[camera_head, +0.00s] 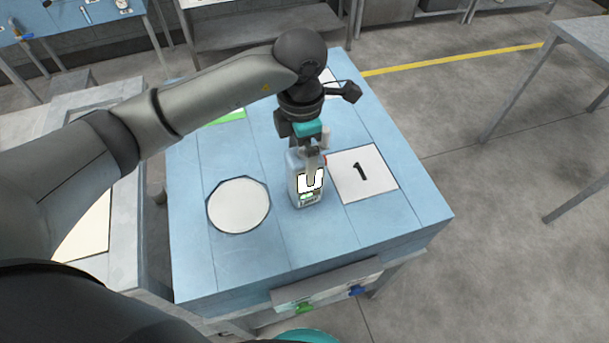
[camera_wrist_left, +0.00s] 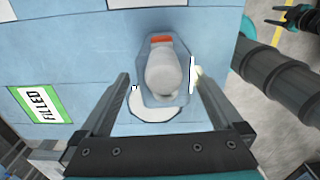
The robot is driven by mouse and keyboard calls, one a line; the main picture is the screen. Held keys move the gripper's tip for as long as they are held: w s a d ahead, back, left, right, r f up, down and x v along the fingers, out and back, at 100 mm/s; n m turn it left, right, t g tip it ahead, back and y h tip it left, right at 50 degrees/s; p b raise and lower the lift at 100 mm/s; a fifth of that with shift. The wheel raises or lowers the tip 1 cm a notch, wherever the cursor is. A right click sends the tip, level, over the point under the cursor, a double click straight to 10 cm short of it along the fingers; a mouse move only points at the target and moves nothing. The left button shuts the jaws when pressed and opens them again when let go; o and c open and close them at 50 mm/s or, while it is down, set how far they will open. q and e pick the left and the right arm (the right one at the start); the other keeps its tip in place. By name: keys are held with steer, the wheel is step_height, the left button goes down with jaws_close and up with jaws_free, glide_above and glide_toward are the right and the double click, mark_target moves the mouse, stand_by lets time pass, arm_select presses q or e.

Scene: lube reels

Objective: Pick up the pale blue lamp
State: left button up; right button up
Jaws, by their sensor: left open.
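The pale blue thing (camera_head: 295,178) looks like a jug more than a lamp, with a white and green label and a red part near its top. It stands upright on the blue table, between a white disc and a card marked 1. In the left wrist view it shows from above (camera_wrist_left: 165,70), with a grey rounded top and an orange-red patch. My left gripper (camera_head: 311,160) is open above it, its fingers (camera_wrist_left: 163,80) to either side in the wrist view. I cannot tell whether they touch it. A dark forked shape (camera_wrist_left: 295,16), likely my right gripper, is small at upper right.
The blue table (camera_head: 400,215) carries the white disc (camera_head: 238,205), the card marked 1 (camera_head: 362,172) and a green-edged FILLED card (camera_wrist_left: 40,104).

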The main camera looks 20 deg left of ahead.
arm_select(q)
steer(key=f, duration=0.4)
steer(key=shift+s+d+f, duration=0.1)
steer(key=shift+s+f, duration=0.2)
steer(key=shift+f, duration=0.3)
jaws_close()
steer(key=shift+w+r, duration=0.1)
